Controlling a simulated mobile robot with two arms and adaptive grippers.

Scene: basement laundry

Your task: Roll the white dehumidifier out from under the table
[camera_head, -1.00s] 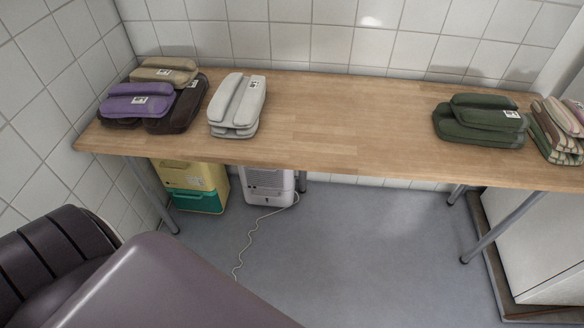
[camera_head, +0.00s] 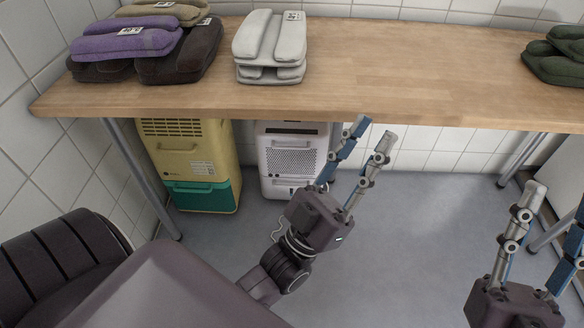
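The white dehumidifier (camera_head: 290,160) stands upright on the floor under the wooden table (camera_head: 400,85). Its grille side faces me, and the tabletop hides its top. My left gripper (camera_head: 373,133) is open and empty. In the picture it is at the right of the dehumidifier, below the table's front edge. Its near finger and body overlap the lower right corner of the dehumidifier. I cannot tell whether they touch. My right gripper (camera_head: 560,200) is open and empty at the lower right, its outer finger cut by the picture edge.
A yellow and green unit (camera_head: 190,165) stands left of the dehumidifier, near a table leg (camera_head: 142,180). Folded cushions (camera_head: 270,50) rest on the table. The grey floor (camera_head: 420,230) is clear in the middle.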

